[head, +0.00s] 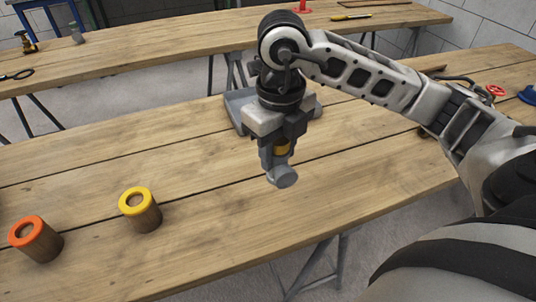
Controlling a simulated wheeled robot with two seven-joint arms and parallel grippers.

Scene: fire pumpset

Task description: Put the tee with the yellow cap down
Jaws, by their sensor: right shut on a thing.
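My right gripper (281,140) points down over the near wooden table and is shut on a grey tee (284,178). A bit of the tee's yellow cap (282,149) shows between the fingers; the rest of the cap is hidden by them. The tee's lower end is over the table's middle, and I cannot tell whether it touches the wood. My left gripper is not in view.
On the near table (200,245), a yellow-rimmed brown cylinder (146,215) and an orange-rimmed one (42,245) stand at the left. A grey object (238,104) sits behind my gripper. Red (495,90) and blue (529,95) items lie at the right. The wood around the tee is bare.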

